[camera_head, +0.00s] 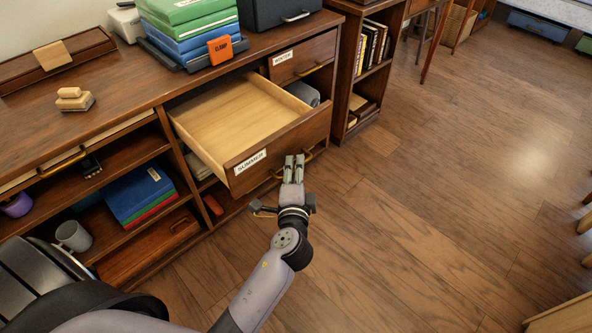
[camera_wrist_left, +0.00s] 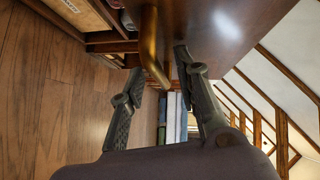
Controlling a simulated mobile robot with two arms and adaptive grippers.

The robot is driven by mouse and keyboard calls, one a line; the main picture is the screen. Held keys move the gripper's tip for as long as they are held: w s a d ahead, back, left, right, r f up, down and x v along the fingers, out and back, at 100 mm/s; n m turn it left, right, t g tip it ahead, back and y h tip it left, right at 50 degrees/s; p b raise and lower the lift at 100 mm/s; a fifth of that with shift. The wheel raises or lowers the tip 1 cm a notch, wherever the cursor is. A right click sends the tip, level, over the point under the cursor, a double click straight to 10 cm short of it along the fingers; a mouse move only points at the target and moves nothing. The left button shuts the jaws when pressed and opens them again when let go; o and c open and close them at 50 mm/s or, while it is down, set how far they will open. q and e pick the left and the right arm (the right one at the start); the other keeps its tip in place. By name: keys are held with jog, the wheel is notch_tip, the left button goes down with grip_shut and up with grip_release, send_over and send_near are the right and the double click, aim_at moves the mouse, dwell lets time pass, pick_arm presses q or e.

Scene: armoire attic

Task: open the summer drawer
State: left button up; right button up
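The summer drawer (camera_head: 238,112) is pulled well out of the wooden cabinet, and its pale inside looks empty. Its dark front (camera_head: 285,142) carries a white SUMMER label (camera_head: 250,162) and a brass handle (camera_head: 309,155). My left gripper (camera_head: 294,160) is at this handle, its fingers close together. In the left wrist view, the brass handle (camera_wrist_left: 150,38) runs between the fingertips of my left gripper (camera_wrist_left: 158,66). My right gripper is in neither view.
The winter drawer (camera_head: 304,57) above right is shut. Folders and an orange box (camera_head: 220,49) sit on the cabinet top (camera_head: 118,75). Open shelves at left hold a mug (camera_head: 73,236) and books (camera_head: 138,192). The wooden floor (camera_head: 430,200) in front and to the right is clear.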

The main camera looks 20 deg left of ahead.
pick_arm(q)
jog(key=shift+s, duration=0.1)
jog(key=v, duration=1.2)
jog(key=shift+f, duration=0.1)
